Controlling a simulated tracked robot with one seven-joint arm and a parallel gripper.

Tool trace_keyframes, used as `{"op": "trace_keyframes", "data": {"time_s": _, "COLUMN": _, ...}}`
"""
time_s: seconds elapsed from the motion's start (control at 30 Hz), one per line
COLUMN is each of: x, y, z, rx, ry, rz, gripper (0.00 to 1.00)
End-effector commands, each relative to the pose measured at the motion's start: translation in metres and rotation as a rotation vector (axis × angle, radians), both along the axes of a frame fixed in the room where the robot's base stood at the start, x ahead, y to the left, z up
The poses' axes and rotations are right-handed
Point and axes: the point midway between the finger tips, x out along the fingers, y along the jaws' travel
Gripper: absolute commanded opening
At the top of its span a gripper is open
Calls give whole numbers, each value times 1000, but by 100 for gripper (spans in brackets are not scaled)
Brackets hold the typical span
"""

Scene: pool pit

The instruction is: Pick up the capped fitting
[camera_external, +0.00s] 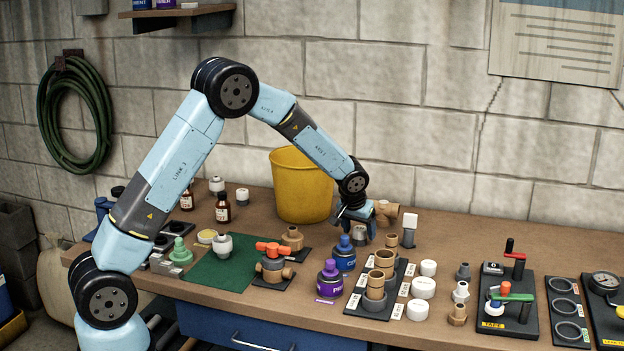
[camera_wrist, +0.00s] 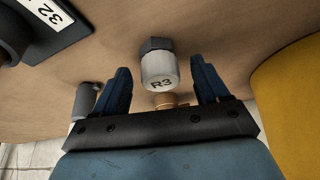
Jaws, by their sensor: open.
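A grey-white capped fitting marked R3 (camera_wrist: 159,70), with a dark hex part at one end, shows between the two blue fingers in the wrist view. In the external view, a pale grey fitting (camera_external: 360,238) on the bench, partly covered by my gripper, looks like the same one. My gripper (camera_external: 355,219) points down over it. In the wrist view my gripper (camera_wrist: 160,64) is open, with a finger on each side of the fitting and a visible gap at both. I cannot tell how far down the fingers reach along it.
The yellow bucket (camera_external: 301,190) stands close behind my gripper. A tan tee fitting (camera_external: 386,211) and a white-topped fitting (camera_external: 409,228) stand to the right. A blue-capped can (camera_external: 344,256) and a rack of tan couplings (camera_external: 376,290) stand in front.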

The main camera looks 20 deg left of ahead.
Motion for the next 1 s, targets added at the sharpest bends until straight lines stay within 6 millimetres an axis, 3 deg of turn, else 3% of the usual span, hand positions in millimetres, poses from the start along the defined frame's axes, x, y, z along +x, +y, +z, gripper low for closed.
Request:
{"op": "trace_keyframes", "data": {"time_s": 0.13, "x": 7, "y": -1, "z": -17, "rx": 1, "ry": 1, "rz": 1, "gripper": 74}}
{"op": "trace_keyframes", "data": {"time_s": 0.4, "x": 8, "y": -1, "z": -19, "rx": 0, "ry": 0, "rz": 1, "gripper": 72}}
{"op": "trace_keyframes", "data": {"time_s": 1.0, "x": 8, "y": -1, "z": -19, "rx": 0, "ry": 0, "rz": 1, "gripper": 14}}
